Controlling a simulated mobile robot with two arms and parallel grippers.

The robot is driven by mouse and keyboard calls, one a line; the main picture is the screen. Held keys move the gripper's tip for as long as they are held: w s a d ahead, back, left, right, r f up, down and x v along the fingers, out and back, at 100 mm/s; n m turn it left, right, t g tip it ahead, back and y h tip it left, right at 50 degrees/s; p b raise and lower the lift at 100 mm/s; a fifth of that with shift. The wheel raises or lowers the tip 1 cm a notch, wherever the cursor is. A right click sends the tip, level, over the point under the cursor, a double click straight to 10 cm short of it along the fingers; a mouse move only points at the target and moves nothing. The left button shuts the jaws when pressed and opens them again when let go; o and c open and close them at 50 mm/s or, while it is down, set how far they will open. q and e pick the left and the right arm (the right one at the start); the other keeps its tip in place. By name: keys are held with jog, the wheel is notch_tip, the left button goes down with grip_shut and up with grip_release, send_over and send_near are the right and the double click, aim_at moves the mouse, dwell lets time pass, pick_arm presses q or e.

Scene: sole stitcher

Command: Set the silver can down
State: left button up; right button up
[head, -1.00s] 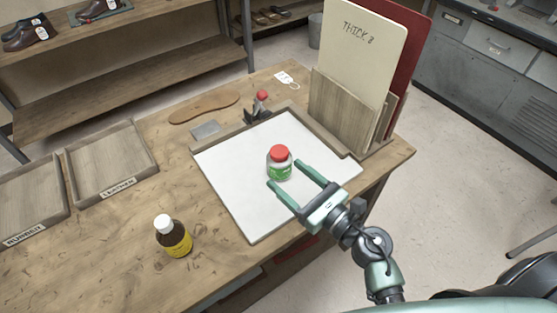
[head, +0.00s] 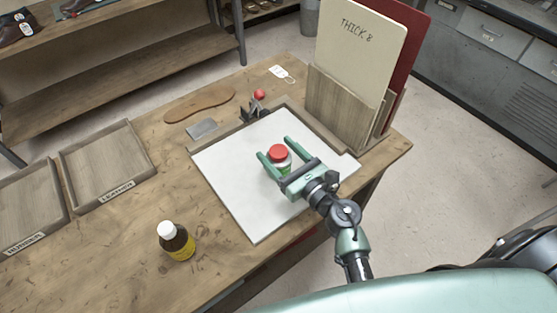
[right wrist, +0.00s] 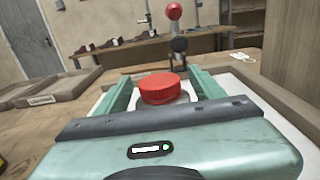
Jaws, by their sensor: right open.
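The can (head: 279,155) has a red lid and a white and green side. It stands upright on the white board (head: 240,205) on the workbench. My right gripper (head: 276,148) is open, with one finger on each side of the can. In the right wrist view the red lid of the can (right wrist: 160,88) shows between the two fingers (right wrist: 162,86); its lower part is hidden by the gripper body. I cannot tell whether the fingers touch the can. My left gripper is not in view.
A brown bottle with a white cap (head: 176,241) stands left of the board. Two trays, labelled leather (head: 108,165) and rubber (head: 30,205), lie further left. A wooden holder with tall cards (head: 345,110) stands behind right. A small red-knobbed tool (head: 253,108) is at the board's back edge.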

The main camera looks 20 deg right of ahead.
grip_shut()
jog(key=shift+r, duration=0.1)
